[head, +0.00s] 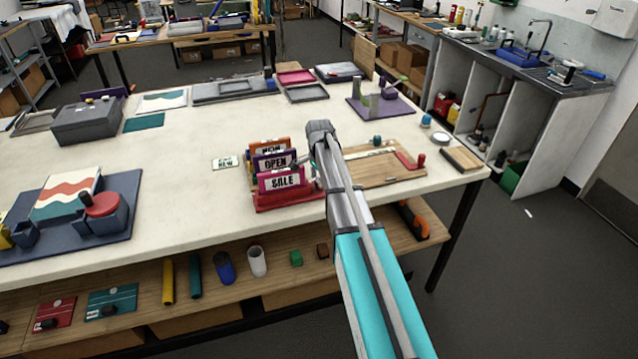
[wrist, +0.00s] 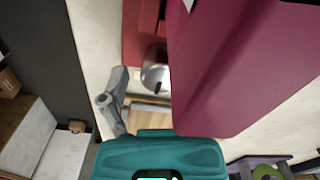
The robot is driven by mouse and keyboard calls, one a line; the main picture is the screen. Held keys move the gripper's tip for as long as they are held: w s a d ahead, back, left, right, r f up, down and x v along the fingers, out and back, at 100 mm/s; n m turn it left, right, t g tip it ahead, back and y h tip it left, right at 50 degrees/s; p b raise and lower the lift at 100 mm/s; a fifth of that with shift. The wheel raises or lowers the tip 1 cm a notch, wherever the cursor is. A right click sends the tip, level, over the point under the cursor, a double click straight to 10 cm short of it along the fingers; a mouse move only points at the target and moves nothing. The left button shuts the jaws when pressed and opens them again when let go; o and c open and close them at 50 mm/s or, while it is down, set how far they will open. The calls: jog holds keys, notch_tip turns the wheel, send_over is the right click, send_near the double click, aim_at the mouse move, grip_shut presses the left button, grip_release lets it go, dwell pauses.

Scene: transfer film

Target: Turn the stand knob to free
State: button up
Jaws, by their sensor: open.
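A red stand (head: 290,199) holds upright signs marked NEW, OPEN and SALE near the table's front edge. My gripper (head: 317,160) is just right of these signs, partly hidden by my arm. In the wrist view, the magenta SALE sign (wrist: 225,70) fills much of the right side, very close. Beyond it is part of the red stand (wrist: 135,35) and a round silver knob (wrist: 154,72), partly covered by the sign. One grey finger shows left of the knob, apart from it; the other is hidden. The gripper is open and empty. I cannot read the knob's setting.
A wooden board (head: 385,172) with a teal knob (head: 376,140) and a red handle (head: 412,160) lies right of my arm. A NEW card (head: 225,163) lies left of the stand. A purple tray (head: 382,107) is farther back. The table between is mostly clear.

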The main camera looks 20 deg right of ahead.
dwell(0.3)
grip_shut()
jog(key=shift+n, duration=0.3)
jog(key=n, duration=0.3)
jog(key=shift+n, duration=0.4)
jog(key=n, duration=0.4)
jog(key=shift+n, duration=0.3)
jog(key=n, duration=0.4)
jog(key=shift+n, duration=2.5)
